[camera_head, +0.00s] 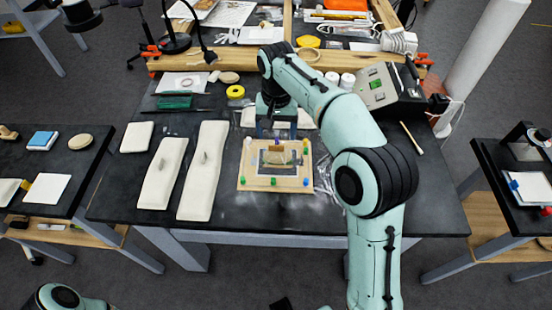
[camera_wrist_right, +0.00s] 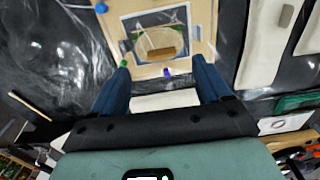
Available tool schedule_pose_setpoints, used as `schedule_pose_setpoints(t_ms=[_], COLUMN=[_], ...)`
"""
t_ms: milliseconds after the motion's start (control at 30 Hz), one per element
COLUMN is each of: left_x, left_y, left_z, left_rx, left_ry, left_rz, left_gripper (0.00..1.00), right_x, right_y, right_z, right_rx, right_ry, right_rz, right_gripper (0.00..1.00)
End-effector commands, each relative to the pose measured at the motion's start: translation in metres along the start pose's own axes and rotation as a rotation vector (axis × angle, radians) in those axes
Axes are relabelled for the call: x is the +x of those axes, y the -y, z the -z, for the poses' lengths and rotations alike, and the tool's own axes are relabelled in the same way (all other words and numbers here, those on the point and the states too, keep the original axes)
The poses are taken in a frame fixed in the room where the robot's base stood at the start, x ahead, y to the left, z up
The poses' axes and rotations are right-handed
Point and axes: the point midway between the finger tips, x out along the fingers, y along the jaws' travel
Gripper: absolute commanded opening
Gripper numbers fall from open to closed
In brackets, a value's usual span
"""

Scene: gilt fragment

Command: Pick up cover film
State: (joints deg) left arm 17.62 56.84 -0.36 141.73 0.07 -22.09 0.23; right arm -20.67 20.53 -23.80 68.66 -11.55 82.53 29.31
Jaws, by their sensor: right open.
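A clear, wrinkled sheet that looks like the cover film (camera_head: 324,176) lies on the dark table, just right of the wooden board. In the right wrist view the clear glossy sheet (camera_wrist_right: 62,45) shows at the upper left. The wooden board (camera_head: 245,178) carries a framed picture-like fragment (camera_head: 275,157) and several coloured pegs. My right gripper (camera_head: 277,132) is over the far edge of the board, pointing down. Its blue fingers (camera_wrist_right: 162,66) are apart with nothing between them. My left gripper is out of view.
Long white pads (camera_head: 203,170) lie left of the board, and a white pad (camera_wrist_right: 165,100) lies under my right gripper. A grey device (camera_head: 388,88) stands at the back right. A thin stick (camera_head: 411,138) lies at right. The table's front strip is clear.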

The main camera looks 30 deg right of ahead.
Motion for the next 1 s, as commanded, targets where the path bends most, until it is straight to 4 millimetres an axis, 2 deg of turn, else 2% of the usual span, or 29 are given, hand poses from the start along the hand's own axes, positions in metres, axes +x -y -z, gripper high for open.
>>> schedule_pose_setpoints(t_ms=[167, 400, 500, 733, 967, 1000], left_x=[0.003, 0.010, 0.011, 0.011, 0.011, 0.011], left_y=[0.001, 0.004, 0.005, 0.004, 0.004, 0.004], left_z=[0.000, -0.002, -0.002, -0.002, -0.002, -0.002], left_rx=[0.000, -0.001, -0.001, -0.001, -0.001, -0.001], left_ry=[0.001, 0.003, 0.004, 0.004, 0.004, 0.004], left_rz=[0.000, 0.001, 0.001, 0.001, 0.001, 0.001], left_gripper=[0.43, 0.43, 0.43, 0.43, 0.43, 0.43], right_x=[0.014, 0.049, 0.055, 0.055, 0.055, 0.055], right_y=[0.000, 0.000, 0.000, 0.001, 0.001, 0.001], right_z=[0.001, 0.003, 0.003, 0.003, 0.003, 0.003], right_rx=[0.001, 0.000, 0.000, 0.000, 0.000, 0.000], right_ry=[0.002, 0.003, 0.000, -0.001, -0.001, -0.001], right_rz=[-0.002, -0.002, 0.000, 0.000, 0.000, 0.000], right_gripper=[0.77, 0.77, 0.77, 0.77, 0.02, 0.01])
